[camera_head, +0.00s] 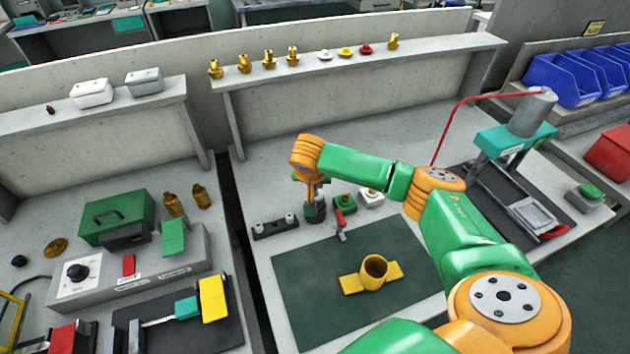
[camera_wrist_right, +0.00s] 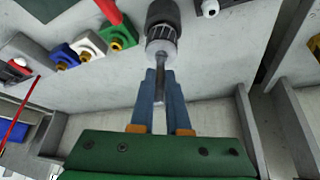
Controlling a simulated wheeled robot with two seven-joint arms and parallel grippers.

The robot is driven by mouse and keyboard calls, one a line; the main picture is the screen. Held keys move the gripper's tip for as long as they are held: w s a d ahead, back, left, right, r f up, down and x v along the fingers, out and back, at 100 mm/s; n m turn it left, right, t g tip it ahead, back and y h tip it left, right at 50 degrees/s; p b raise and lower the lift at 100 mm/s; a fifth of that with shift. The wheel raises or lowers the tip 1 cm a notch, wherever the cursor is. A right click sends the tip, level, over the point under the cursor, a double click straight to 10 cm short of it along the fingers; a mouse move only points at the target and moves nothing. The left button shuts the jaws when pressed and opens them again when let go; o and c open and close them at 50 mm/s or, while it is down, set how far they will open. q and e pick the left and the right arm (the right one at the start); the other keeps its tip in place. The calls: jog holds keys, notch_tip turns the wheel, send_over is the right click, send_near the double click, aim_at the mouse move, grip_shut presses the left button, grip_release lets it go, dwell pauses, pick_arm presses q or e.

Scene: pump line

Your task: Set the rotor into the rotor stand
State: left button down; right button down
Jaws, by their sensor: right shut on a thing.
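My right gripper (camera_head: 313,192) points down at the back of the work table, left of the green block. In the right wrist view its two blue-grey fingers (camera_wrist_right: 160,84) are shut on the thin shaft of the rotor (camera_wrist_right: 163,46). The rotor has a ribbed grey collar and a dark, rounded body; in the head view it shows as a dark cylinder (camera_head: 315,212) below the fingers. Whether it touches the table is unclear. A yellow open tube on a flat yellow base (camera_head: 373,272), which looks like the rotor stand, is on the dark green mat, nearer me. My left gripper is out of view.
A black block with pale knobs (camera_head: 275,227) lies left of the rotor. A green block (camera_head: 345,203), a red-handled tool (camera_head: 341,222) and a white block (camera_head: 371,198) lie to its right. A press with a teal head (camera_head: 515,138) stands at right. The mat's left part (camera_head: 310,290) is clear.

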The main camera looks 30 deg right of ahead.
jog(key=shift+f, duration=0.5)
dwell(0.4)
jog(key=c, duration=0.5)
grip_release()
notch_tip(320, 180, up, 7)
jog(key=p, duration=0.8)
jog(key=shift+s, duration=0.1)
jog(key=shift+f, duration=0.1)
